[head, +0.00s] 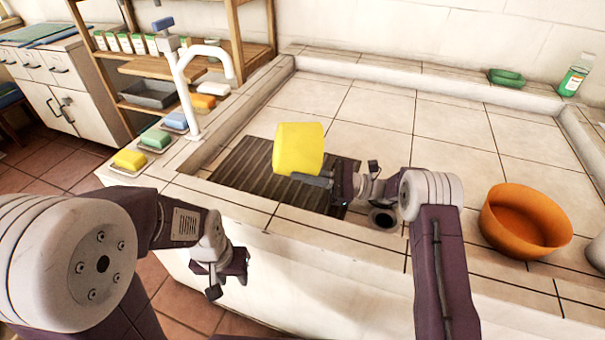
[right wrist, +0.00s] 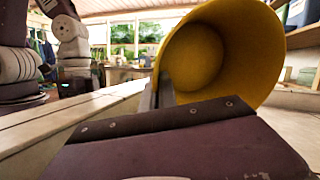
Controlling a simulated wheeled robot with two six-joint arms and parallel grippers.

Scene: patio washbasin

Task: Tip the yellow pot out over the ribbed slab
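The yellow pot (head: 299,148) is in my right gripper (head: 318,180), held above the ribbed slab (head: 258,172). In the head view the pot lies tipped on its side. In the right wrist view the pot (right wrist: 225,55) shows its open mouth and a bare yellow inside, with a gripper finger at its wall. The slab is dark, with raised ribs, set in the tiled basin top; the pot and my right arm hide part of it. My left gripper (head: 225,275) hangs low in front of the basin's front wall, away from the pot; its finger gap is unclear.
An orange bowl (head: 525,222) stands on the tiles at the right. A round drain (head: 383,220) lies right of the slab. A white tap (head: 190,95) and several soaps on dishes line the left ledge. A green bottle (head: 572,80) and green dish (head: 507,77) stand at the back.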

